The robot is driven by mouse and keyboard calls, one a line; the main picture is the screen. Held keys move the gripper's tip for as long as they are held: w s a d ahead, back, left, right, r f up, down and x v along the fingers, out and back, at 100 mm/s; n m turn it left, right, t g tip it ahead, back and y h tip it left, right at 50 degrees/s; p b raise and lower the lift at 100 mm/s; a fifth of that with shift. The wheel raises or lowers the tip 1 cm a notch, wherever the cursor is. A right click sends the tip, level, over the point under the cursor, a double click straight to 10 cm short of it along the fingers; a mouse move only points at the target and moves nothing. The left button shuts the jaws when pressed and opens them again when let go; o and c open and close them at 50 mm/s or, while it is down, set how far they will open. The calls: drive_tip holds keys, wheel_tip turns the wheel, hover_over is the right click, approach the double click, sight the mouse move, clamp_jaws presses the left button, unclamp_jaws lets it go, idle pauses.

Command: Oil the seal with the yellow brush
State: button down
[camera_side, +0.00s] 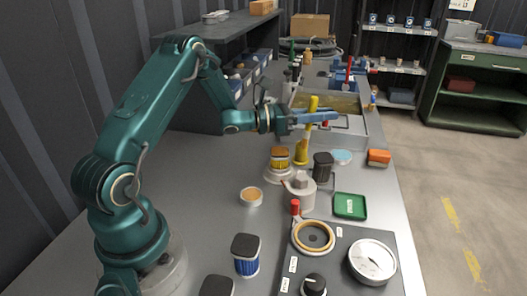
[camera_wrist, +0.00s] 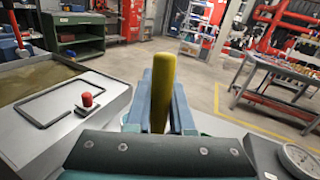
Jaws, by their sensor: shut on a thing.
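My gripper (camera_side: 318,116) is shut on the yellow brush (camera_side: 313,103), whose handle stands nearly upright between the blue fingers. In the wrist view the yellow handle (camera_wrist: 162,88) rises between the fingertips (camera_wrist: 162,100). A wider yellow piece (camera_side: 302,153) shows below the fingers near the bench; I cannot tell whether it is the brush's lower part or a separate thing. An orange-tan ring, which looks like the seal (camera_side: 331,237), lies on the dark mat at the front, well apart from my gripper. The brush tip is not clear.
A round tin with orange contents (camera_side: 250,196), a grey spouted can (camera_side: 300,191), a dark-topped pot (camera_side: 323,166) and a green tray (camera_side: 350,206) stand on the bench. A gauge (camera_side: 372,261) lies on the mat (camera_side: 345,277). A water-filled basin (camera_side: 347,104) is behind.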

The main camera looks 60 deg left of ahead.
drive_tip(key=shift+w+d, duration=0.55)
drive_tip(key=shift+w, duration=0.1)
drive_tip(key=shift+a, duration=0.1)
drive_tip(key=shift+s+a+f, duration=0.1)
drive_tip(key=shift+s+a, duration=0.85)
drive_tip(key=shift+s, duration=0.25)
drive_tip(key=shift+s+a+f, duration=0.1)
drive_tip(key=shift+s+a, duration=0.8)
drive_tip(key=shift+s, duration=0.25)
wheel_tip(320, 180, up, 6)
drive_tip(key=shift+r, duration=1.55)
